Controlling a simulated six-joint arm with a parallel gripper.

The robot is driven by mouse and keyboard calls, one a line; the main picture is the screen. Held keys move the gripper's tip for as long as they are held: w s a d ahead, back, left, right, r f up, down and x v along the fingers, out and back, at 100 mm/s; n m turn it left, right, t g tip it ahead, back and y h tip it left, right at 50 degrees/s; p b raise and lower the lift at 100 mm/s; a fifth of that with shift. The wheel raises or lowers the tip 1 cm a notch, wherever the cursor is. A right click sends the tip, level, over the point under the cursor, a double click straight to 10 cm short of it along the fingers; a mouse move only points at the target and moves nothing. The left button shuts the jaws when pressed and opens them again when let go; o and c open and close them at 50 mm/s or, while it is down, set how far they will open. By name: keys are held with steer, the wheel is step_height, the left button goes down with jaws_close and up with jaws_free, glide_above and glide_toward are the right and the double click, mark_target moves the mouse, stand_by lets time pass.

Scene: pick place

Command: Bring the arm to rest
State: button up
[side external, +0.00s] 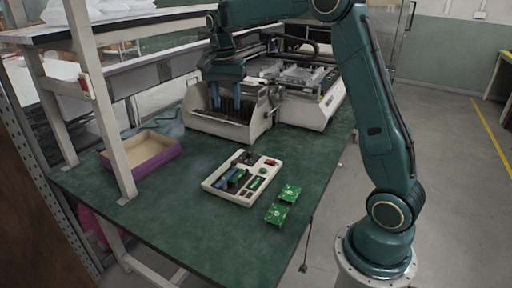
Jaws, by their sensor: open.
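My gripper (225,106) points down on blue fingers at the end of my teal arm. The fingers are apart and I see nothing held between them. In the picture they overlap the slotted white rack (221,131) at the back of the green table (160,215). I cannot tell whether the fingertips are inside the rack or above it. The arm reaches up from its base at the right and bends over the table.
A white parts tray (226,193) holds dark, blue, green and red pieces. Two green circuit boards (283,204) lie beside it. A purple-sided open box (145,155) is at left. A white machine (305,95) stands right of the rack. A shelf post (101,110) rises at left.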

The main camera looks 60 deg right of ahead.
steer(key=s+a+r+n+t, duration=0.25)
steer(key=s+a+n, duration=0.3)
steer(key=s, duration=0.45)
steer(key=s+a+r+n+t, duration=0.25)
steer(key=s+a+n, duration=0.3)
steer(key=s, duration=0.45)
steer(key=s+a+f+n, duration=0.3)
steer(key=s, duration=0.5)
steer(key=shift+n+t, duration=0.4)
steer(key=shift+o, duration=0.5)
